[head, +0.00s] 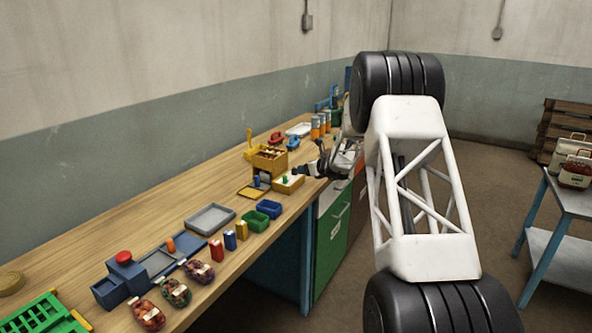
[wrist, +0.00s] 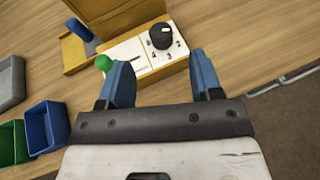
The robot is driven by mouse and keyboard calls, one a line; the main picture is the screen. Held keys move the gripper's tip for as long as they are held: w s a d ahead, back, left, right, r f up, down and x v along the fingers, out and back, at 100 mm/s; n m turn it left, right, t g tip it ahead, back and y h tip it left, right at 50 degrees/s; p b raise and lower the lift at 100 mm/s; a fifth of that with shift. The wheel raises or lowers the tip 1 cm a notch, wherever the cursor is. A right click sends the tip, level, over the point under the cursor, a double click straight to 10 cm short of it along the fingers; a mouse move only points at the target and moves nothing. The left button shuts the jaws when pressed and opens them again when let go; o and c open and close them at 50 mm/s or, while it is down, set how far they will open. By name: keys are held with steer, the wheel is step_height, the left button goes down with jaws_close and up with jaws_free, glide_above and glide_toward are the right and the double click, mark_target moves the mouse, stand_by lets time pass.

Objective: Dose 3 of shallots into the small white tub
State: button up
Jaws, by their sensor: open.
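A yellow dispenser (head: 270,160) stands on the bench with brownish round items in its top, probably the shallots. Its low yellow front box has a white panel (wrist: 145,53) with a black dial (wrist: 161,37) and a green knob (wrist: 104,63). Numerals 2, 3 and 4 show by the dial; its setting is unclear. My gripper (wrist: 163,80) is open and empty, its blue fingers near the panel's front edge, the left one close to the green knob. In the head view my gripper (head: 303,172) is beside the box. I cannot make out a small white tub.
A blue tub (head: 269,209), a green tub (head: 255,220) and a grey tray (head: 209,218) are nearer on the bench. Several small packs and net bags (head: 175,291) line the front edge. A blue upright piece (wrist: 80,30) stands beside the panel. A whitish tray (head: 300,129) lies farther back.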

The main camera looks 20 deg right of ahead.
mark_target(295, 168)
steer(key=shift+w, duration=0.1)
steer(key=shift+x, duration=3.85)
steer(key=shift+c, duration=0.4)
steer(key=c, duration=0.8)
steer(key=shift+a+r+m+t+h, duration=0.15)
steer(key=shift+m+t+h, duration=0.45)
steer(key=shift+m+h, duration=0.7)
steer(key=shift+c, duration=0.2)
steer(key=shift+m+h, duration=0.3)
steer(key=shift+h, duration=0.1)
steer(key=shift+m+h, duration=0.7)
steer(key=shift+h, duration=0.1)
steer(key=o, duration=0.9)
